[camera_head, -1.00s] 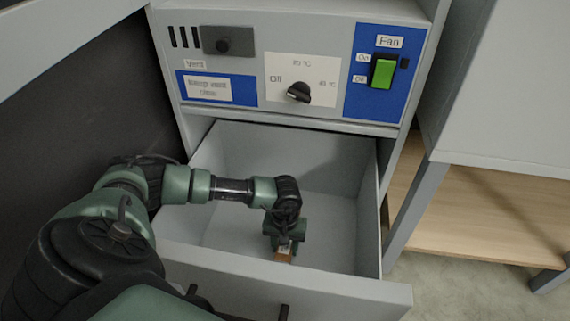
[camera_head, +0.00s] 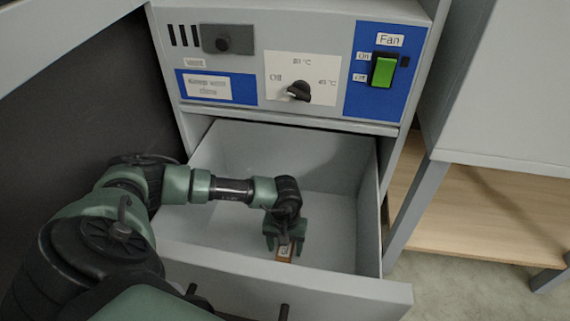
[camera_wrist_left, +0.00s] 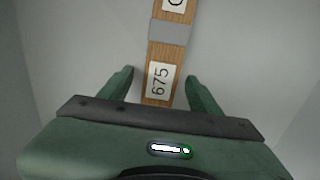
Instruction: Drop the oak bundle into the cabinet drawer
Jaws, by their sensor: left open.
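The oak bundle (camera_head: 285,250) is a small wooden piece inside the open cabinet drawer (camera_head: 335,222). In the left wrist view the bundle (camera_wrist_left: 160,62) shows a grey band around it and white labels, one reading 675. My left gripper (camera_head: 285,246) is inside the drawer, pointing down over the bundle. Its green fingers (camera_wrist_left: 158,88) are spread open, one on each side of the bundle's near end, with gaps between. Whether the bundle rests on the drawer floor is hard to tell. My right gripper is not in view.
The drawer's front panel (camera_head: 290,285) and side walls surround my gripper closely. Above is a control panel with a dial (camera_head: 298,91) and a green fan switch (camera_head: 383,71). A wooden shelf (camera_head: 490,215) stands to the right.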

